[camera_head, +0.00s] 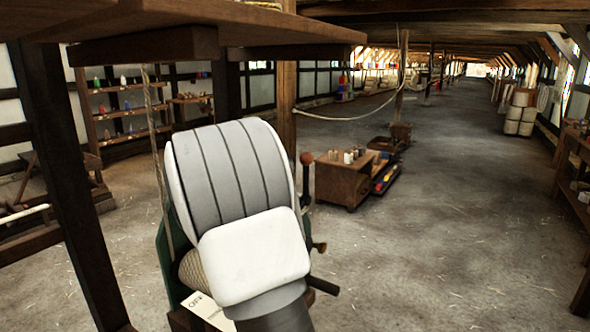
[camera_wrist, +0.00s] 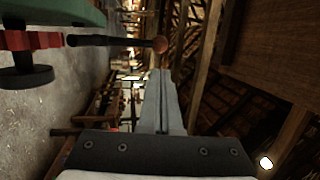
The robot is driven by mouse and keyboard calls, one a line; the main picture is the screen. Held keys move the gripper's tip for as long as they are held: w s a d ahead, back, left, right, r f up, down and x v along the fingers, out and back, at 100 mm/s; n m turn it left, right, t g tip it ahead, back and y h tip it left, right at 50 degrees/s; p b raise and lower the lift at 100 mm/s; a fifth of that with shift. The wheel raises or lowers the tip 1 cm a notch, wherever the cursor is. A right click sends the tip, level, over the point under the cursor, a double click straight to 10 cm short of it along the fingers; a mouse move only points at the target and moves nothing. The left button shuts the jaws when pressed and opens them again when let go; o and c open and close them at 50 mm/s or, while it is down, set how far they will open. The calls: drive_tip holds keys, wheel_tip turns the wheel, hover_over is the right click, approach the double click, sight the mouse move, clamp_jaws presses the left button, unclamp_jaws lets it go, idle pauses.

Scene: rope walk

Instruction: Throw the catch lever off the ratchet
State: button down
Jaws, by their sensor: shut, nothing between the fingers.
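The catch lever, a dark rod with a reddish-brown ball end (camera_head: 306,158), stands upright to the right of my arm in the head view. In the wrist view, which is turned sideways, the lever (camera_wrist: 110,41) runs across the top. Its left end meets a red toothed part (camera_wrist: 30,40), which looks like the ratchet, beside a green frame (camera_wrist: 60,12). My gripper (camera_wrist: 160,73) is shut and empty. Its tips appear just below the ball in the wrist view; I see no contact, and the depth gap is unclear. My arm hides the gripper in the head view.
A rope-wound drum (camera_head: 195,272) and a paper tag (camera_head: 203,308) show beside my arm. A dark handle (camera_head: 322,286) juts out at the lower right. A wooden beam (camera_head: 180,22) hangs overhead.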

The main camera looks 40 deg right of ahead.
sight(304, 162)
drive_tip(key=p+x, duration=0.2)
drive_tip(key=x, duration=1.2)
